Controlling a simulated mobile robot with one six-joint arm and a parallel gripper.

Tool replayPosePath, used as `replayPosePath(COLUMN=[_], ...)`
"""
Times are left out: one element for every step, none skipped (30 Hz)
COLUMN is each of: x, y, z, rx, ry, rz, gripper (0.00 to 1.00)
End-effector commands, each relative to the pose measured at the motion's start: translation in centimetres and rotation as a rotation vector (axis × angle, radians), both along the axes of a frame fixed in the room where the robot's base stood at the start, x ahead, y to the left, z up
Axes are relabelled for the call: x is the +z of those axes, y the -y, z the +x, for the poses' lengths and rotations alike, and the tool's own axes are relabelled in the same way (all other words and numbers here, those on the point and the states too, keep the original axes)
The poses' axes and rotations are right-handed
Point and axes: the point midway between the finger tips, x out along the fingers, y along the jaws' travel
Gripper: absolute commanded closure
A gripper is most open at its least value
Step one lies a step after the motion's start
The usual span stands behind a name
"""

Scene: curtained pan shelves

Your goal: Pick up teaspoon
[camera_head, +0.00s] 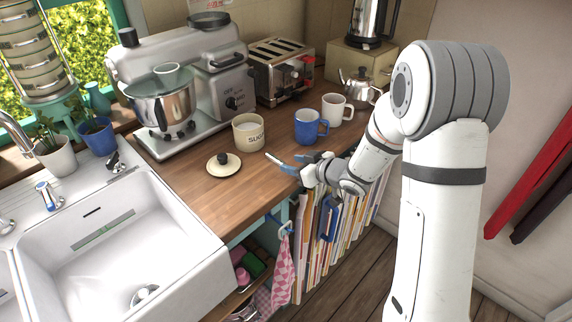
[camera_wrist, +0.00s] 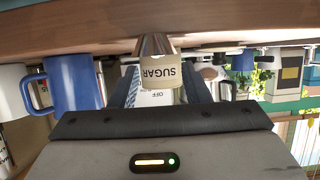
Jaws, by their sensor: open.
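I cannot make out a teaspoon for certain in either view. My gripper (camera_head: 278,163) is open and empty, low over the counter's front edge, its fingers pointing left. The cream sugar pot (camera_head: 249,136) stands open on the counter beyond the fingers, apart from them; its inside is mostly hidden. In the wrist view, which is upside down, the sugar pot (camera_wrist: 161,73) appears between my gripper's fingers (camera_wrist: 162,80). A shiny metallic shape (camera_wrist: 156,44) adjoins the pot there; I cannot tell what it is.
The pot's lid (camera_head: 223,165) lies on the counter (camera_head: 205,195). A blue mug (camera_head: 306,128) and a white mug (camera_head: 335,109) stand behind my gripper. A stand mixer (camera_head: 165,105), toaster (camera_head: 280,72) and kettle (camera_head: 358,90) line the back. The sink (camera_head: 120,245) is at left.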

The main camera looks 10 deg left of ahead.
Motion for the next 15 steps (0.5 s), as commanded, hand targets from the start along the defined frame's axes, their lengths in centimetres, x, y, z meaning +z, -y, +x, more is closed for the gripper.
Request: replayPosePath(x=[-0.5,-0.8,-1.1,-1.2,-1.3,-1.5,-1.6,-1.7,-1.8,-1.8,-1.8,-1.8,-1.8,-1.8,-1.8], y=[-0.5,-0.8,-1.1,-1.4,-1.7,-2.0,-2.1,-2.3,-2.4,-2.4,-2.4,-2.4,-2.4,-2.4,-2.4], z=[0.3,0.5,0.7,1.0,1.2,1.5,1.6,1.7,1.8,1.9,1.9,1.9,1.9,1.9,1.9], rx=[0.003,0.001,0.001,0.003,0.002,0.001,0.0,0.0,0.0,0.0,0.0,0.0,-0.001,-0.001,-0.001], ry=[-0.002,-0.003,-0.003,-0.002,0.0,0.0,0.001,0.0,0.001,0.002,0.002,0.002,0.002,0.001,0.001], rz=[-0.001,-0.001,-0.001,0.0,-0.001,0.0,-0.001,-0.001,-0.001,-0.001,-0.001,-0.001,-0.002,-0.001,-0.001], gripper=[0.57,0.57,0.57,0.57,0.57,0.57,0.57,0.57,0.57,0.57,0.57,0.57,0.57,0.57,0.57])
